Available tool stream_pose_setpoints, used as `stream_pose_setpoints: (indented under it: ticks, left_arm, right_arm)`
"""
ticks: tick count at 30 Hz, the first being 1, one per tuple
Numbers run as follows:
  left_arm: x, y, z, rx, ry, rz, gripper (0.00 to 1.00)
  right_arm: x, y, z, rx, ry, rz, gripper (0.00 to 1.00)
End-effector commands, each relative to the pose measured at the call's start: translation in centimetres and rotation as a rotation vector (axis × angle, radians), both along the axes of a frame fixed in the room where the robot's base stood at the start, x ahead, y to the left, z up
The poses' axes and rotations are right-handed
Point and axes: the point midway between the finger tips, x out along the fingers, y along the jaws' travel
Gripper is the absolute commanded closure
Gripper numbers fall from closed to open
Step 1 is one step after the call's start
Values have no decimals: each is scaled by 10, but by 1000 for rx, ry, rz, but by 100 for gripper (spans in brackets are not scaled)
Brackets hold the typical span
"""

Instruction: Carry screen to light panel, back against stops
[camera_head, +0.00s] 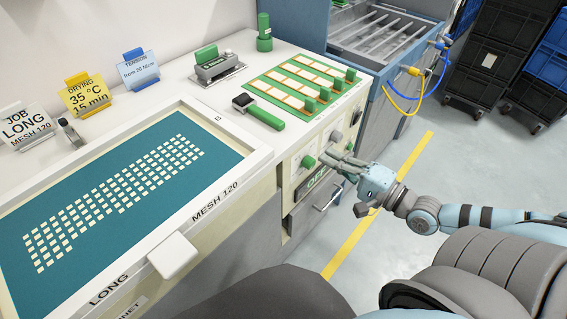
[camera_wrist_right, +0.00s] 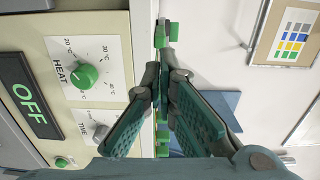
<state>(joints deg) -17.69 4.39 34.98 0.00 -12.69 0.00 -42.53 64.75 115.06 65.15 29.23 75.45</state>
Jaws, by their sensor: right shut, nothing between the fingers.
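The screen (camera_head: 120,190) is a teal mesh with rows of small cream squares in a white frame marked LONG and MESH 120. It lies flat on the left of the worktop. My right gripper (camera_head: 335,161) is shut and empty, well right of the screen, at the cream control panel. In the right wrist view its fingers (camera_wrist_right: 163,88) meet beside the panel's edge, apart from the green HEAT knob (camera_wrist_right: 84,76). I cannot pick out a light panel or its stops for certain. My left gripper is not in view.
A green board with cream strips (camera_head: 292,88) and green clamps lies on the worktop. Signs, including a yellow DRYING card (camera_head: 86,95), stand behind the screen. An OFF display (camera_wrist_right: 29,95) is on the control panel. Dark crates (camera_head: 487,58) stand back right; the floor is open.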

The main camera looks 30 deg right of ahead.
Motion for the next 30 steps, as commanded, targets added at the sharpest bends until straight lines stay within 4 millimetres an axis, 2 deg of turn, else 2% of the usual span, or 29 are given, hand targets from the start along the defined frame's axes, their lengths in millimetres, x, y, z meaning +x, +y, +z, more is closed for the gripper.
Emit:
stream_pose_setpoints:
  ticks: [5,16,18,22,30]
  left_arm:
    - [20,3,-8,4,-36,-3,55]
    - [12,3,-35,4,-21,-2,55]
    - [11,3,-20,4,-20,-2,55]
    - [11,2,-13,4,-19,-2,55]
    - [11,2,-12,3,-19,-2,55]
  right_arm:
    - [20,9,6,23,-8,6,100]
    - [96,35,6,23,-8,7,100]
    - [93,49,11,25,-2,9,100]
    - [92,66,10,20,-2,9,100]
    - [91,75,7,14,-1,8,100]
